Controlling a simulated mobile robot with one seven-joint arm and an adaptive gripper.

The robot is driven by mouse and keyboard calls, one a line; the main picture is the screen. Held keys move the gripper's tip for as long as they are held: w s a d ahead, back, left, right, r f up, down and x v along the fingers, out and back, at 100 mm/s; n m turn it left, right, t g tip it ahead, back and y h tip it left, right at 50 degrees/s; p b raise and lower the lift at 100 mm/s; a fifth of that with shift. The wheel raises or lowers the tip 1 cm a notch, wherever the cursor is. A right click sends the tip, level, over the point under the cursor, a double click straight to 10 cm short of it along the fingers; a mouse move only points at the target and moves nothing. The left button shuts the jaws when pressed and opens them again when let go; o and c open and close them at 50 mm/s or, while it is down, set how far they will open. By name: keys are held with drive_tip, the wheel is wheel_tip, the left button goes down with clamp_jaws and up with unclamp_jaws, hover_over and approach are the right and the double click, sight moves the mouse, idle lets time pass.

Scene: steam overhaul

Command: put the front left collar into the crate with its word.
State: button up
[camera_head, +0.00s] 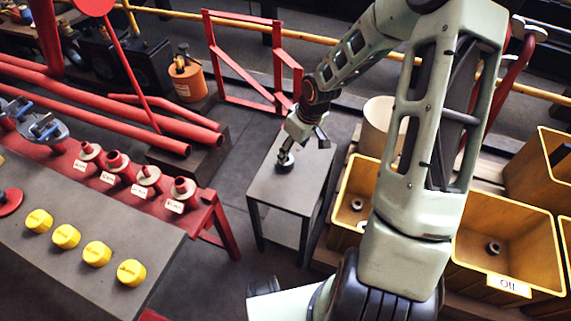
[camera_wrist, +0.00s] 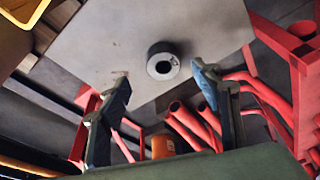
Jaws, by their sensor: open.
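A dark round collar (camera_head: 285,160) with a central hole stands on the small grey table. It also shows in the wrist view (camera_wrist: 163,62), where its pale top face bears a dark mark too small to read. My gripper (camera_head: 306,134) is open and empty above the table. In the wrist view my gripper (camera_wrist: 161,78) has its fingertips apart, with the collar between and just beyond them. A yellow crate (camera_head: 475,284) at the right is labelled OIL and holds a collar (camera_head: 494,248). Another yellow crate (camera_head: 336,226) holds a collar (camera_head: 357,204); its label is hidden.
The grey table (camera_head: 283,191) is otherwise bare. My arm hides part of the crate row. A beige cylinder (camera_head: 380,117) stands behind the crates. A red bench (camera_head: 208,208) with several tagged pegs and a grey panel (camera_head: 62,275) with yellow knobs are at the left.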

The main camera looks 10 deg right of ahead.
drive_tip(key=b+x, duration=0.1)
drive_tip(key=x, duration=0.2)
drive_tip(key=b+x, duration=0.2)
drive_tip(key=x, duration=0.2)
drive_tip(key=shift+a+f, duration=0.15)
drive_tip(key=shift+a, duration=0.1)
drive_tip(key=shift+w, duration=0.1)
clamp_jaws()
